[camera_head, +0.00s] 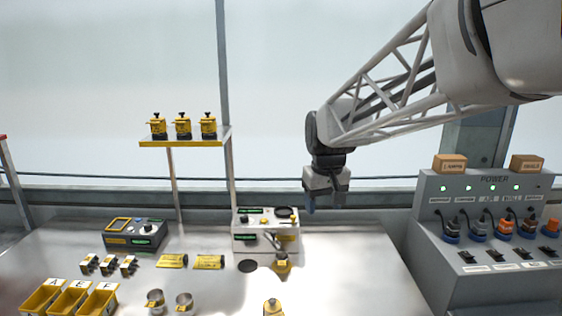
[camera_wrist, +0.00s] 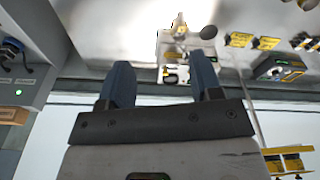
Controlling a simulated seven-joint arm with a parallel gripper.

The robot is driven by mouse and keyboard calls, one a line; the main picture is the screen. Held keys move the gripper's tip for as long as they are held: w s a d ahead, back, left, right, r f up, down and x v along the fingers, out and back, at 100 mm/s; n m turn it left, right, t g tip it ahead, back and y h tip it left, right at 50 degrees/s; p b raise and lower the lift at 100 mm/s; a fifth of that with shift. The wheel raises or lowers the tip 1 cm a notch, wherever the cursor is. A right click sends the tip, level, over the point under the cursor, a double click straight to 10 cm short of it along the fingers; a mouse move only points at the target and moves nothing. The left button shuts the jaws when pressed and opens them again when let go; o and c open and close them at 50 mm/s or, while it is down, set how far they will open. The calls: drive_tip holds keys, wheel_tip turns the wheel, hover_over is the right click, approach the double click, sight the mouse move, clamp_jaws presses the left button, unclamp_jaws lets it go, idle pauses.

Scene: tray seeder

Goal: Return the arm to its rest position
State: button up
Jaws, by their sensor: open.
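My gripper (camera_head: 312,206) hangs from my arm above the back of the bench (camera_head: 350,280), to the right of a grey and white machine (camera_head: 266,232). It is clear of everything around it. In the wrist view my gripper (camera_wrist: 163,82) shows two blue fingers spread wide apart with nothing held between them. The machine (camera_wrist: 177,70) shows beyond the fingers in that view, at some distance.
A shelf (camera_head: 185,143) with three yellow and black containers stands at the back left. A power panel (camera_head: 480,220) with plugs and switches stands at right. A meter box (camera_head: 135,234), yellow bins (camera_head: 42,298) and metal cups (camera_head: 155,299) occupy the left bench. The front right bench is bare.

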drive_tip(key=s+d+f+m, duration=0.1)
drive_tip(key=s+d+f, duration=0.2)
drive_tip(key=s, duration=1.1)
drive_tip(key=s+d+f+m+t, duration=0.1)
drive_tip(key=s+d+f, duration=0.3)
drive_tip(key=s, duration=1.1)
drive_tip(key=shift+d+m, duration=0.7)
drive_tip(key=shift+d, duration=0.1)
